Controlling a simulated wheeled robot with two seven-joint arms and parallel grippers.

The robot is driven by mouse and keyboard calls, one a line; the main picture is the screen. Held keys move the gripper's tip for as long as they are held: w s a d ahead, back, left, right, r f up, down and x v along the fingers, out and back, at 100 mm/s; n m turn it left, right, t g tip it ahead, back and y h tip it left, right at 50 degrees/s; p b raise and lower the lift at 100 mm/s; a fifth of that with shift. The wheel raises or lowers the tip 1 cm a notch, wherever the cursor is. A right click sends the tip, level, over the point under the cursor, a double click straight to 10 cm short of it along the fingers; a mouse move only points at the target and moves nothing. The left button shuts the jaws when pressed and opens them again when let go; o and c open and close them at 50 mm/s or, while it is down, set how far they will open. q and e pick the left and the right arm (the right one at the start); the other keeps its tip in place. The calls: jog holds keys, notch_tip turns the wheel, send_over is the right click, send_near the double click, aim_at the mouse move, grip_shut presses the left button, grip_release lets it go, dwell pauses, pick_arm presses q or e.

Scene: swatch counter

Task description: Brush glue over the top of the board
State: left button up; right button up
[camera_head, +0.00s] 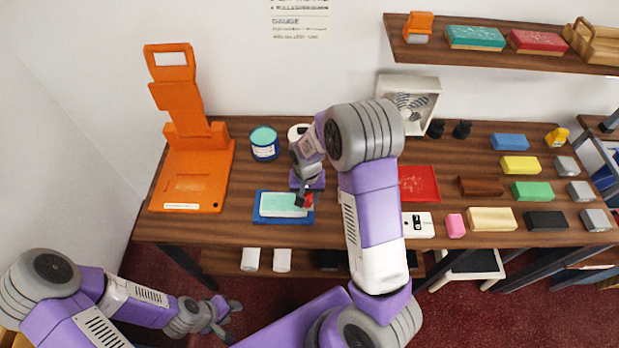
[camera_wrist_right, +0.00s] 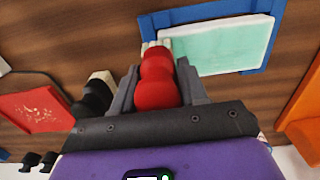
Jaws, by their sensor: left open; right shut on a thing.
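The board (camera_head: 284,205) lies flat on a blue tray (camera_head: 257,214) near the table's front edge. Its top is pale teal with a whitish border, and it also shows in the right wrist view (camera_wrist_right: 225,47). My right gripper (camera_head: 305,190) is shut on the red handle of a brush (camera_wrist_right: 156,80) at the board's right end. The brush's cream bristles are at the board's edge; I cannot tell whether they touch it. A blue-and-white tin (camera_head: 264,145) with a teal top stands behind the board. My left gripper (camera_head: 228,318) is open and empty, low in front of the table.
An orange stand (camera_head: 190,185) is left of the tray. A red panel (camera_head: 419,184) and several coloured blocks (camera_head: 520,165) fill the right side. A small fan (camera_head: 410,100) stands at the back. My right arm hides part of the table's middle.

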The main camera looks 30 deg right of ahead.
jog(key=r+p, duration=0.1)
jog(key=r, duration=0.2)
jog(key=shift+w+r+p, duration=0.1)
jog(key=shift+w+p, duration=0.1)
jog(key=shift+p, duration=0.2)
jog(key=shift+r+p, duration=1.35)
jog(key=shift+r, duration=0.45)
